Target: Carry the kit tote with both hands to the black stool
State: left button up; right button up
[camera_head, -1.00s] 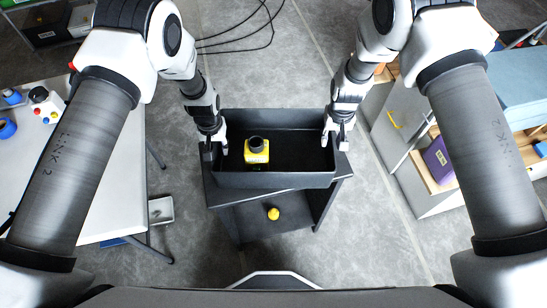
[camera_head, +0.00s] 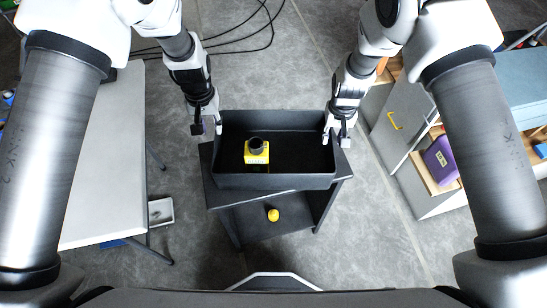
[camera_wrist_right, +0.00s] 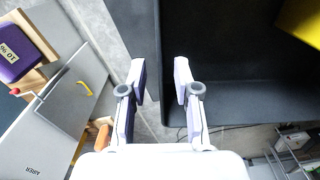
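The kit tote (camera_head: 275,181) is a black open box resting on top of the black stool (camera_head: 342,169). A yellow item with a black round top (camera_head: 257,157) stands inside it on the left; part of the tote also shows in the right wrist view (camera_wrist_right: 230,101). My left gripper (camera_head: 207,128) is at the tote's upper left corner, with its fingers apart. My right gripper (camera_head: 338,132) is at the tote's right wall, and in the right wrist view its two fingers (camera_wrist_right: 161,88) are apart, close to the wall. Exact finger contact is hard to tell.
A yellow ball (camera_head: 273,215) lies on the stool's lower shelf. A white table (camera_head: 105,160) stands at left, with a small grey tray (camera_head: 160,211) on the floor beside it. A grey cabinet (camera_head: 405,125) with a purple box (camera_head: 440,160) stands at right. Black cables (camera_head: 225,38) cross the floor.

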notch_tip(320, 180, up, 10)
jog(key=shift+s, duration=0.1)
dwell(0.5)
